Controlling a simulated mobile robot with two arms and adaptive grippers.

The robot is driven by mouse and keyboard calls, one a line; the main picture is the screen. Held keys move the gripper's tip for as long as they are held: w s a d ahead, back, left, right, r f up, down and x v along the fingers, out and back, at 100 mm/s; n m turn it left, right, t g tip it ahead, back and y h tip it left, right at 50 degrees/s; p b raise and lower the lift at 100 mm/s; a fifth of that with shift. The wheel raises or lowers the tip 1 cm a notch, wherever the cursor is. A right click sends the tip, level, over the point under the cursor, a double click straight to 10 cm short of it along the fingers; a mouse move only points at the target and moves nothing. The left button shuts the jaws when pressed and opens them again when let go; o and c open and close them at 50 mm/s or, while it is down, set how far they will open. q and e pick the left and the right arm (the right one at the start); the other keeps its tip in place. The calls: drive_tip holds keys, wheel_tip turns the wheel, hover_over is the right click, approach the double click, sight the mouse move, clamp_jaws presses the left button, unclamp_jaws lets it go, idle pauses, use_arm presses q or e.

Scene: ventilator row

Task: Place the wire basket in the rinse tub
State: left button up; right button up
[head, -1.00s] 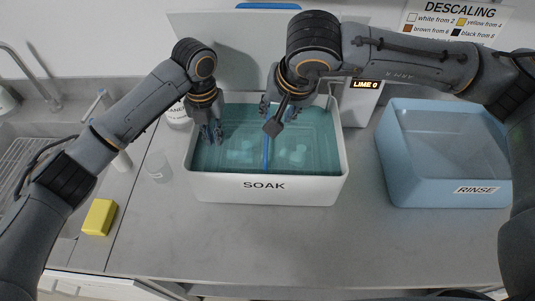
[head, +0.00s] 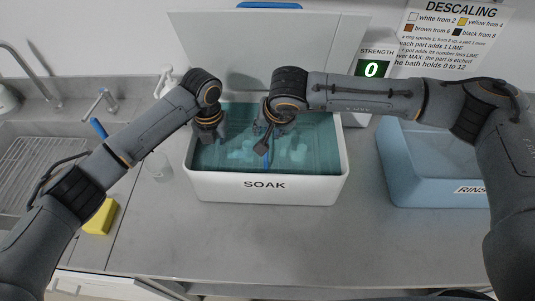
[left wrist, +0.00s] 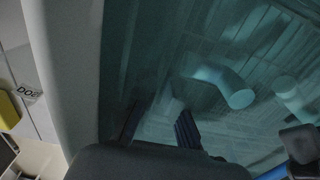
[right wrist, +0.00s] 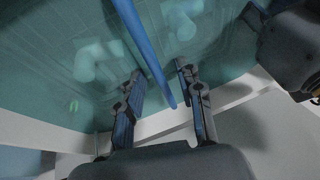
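The white soak tub (head: 315,187) stands in the middle of the counter, filled with teal liquid. A blue bar (head: 267,152), seemingly the wire basket's handle, crosses it; the basket's wires are faint under the liquid. Pale pipe-like parts (left wrist: 228,86) lie below the surface. My left gripper (head: 207,138) is at the tub's left side, its fingers apart and empty in the left wrist view (left wrist: 158,125). My right gripper (head: 272,136) is over the tub; in the right wrist view its open fingers (right wrist: 160,85) straddle the end of the blue bar (right wrist: 146,42). The light-blue rinse tub (head: 425,193) stands at right.
A display (head: 371,69) reads STRENGTH 0. Counter (head: 300,240) in front is clear, with a gap between the tubs.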

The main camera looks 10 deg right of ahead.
drive_tip(key=shift+w+a+f, duration=0.1)
drive_tip(key=shift+w+f, duration=0.1)
drive_tip(key=shift+f, duration=0.3)
clamp_jaws()
